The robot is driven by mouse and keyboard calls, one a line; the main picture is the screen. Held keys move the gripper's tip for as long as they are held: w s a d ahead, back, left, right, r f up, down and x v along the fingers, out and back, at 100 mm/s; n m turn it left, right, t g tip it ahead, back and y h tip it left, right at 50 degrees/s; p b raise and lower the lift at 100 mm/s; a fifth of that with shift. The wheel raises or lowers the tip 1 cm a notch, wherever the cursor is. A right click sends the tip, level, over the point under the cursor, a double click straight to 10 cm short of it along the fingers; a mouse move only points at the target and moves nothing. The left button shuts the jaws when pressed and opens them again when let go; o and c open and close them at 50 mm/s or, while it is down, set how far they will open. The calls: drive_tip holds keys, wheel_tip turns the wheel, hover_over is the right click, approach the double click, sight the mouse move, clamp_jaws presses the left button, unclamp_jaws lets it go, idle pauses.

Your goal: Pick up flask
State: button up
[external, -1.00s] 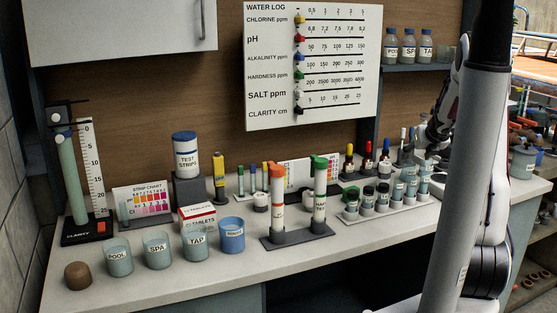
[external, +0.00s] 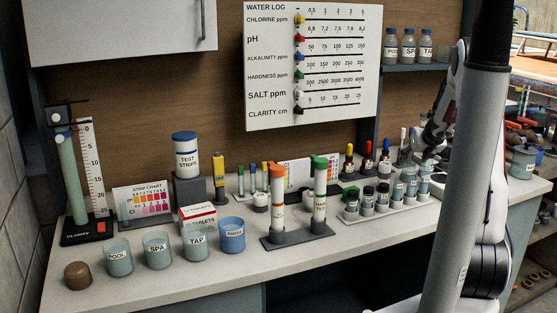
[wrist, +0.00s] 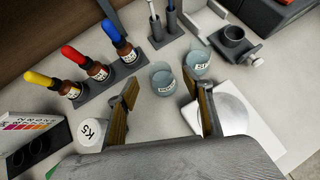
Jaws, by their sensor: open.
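My gripper (wrist: 163,100) is open in the wrist view, its two tan-lined fingers spread apart with nothing held. A small clear bluish vessel (wrist: 163,82) with a white label lies beyond and between the fingertips. A second, similar labelled vessel (wrist: 198,63) stands just right of it, beyond the right finger. I cannot tell for sure which vessel is the flask. In the external view my gripper (external: 428,157) is over the right end of the counter by several small labelled vessels (external: 410,177), its tips partly lost among them.
Dropper bottles with yellow, red and blue tops (wrist: 98,70) stand left of my gripper. A white lidded container (wrist: 91,132) is close to the left finger. A white square device with a round top (wrist: 235,112) sits under the right finger. Bare counter (wrist: 262,88) shows at right.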

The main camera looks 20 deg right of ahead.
sight(410, 162)
drive_tip(key=shift+f, duration=0.1)
drive_tip(key=shift+x, duration=2.5)
drive_tip(key=c, duration=1.2)
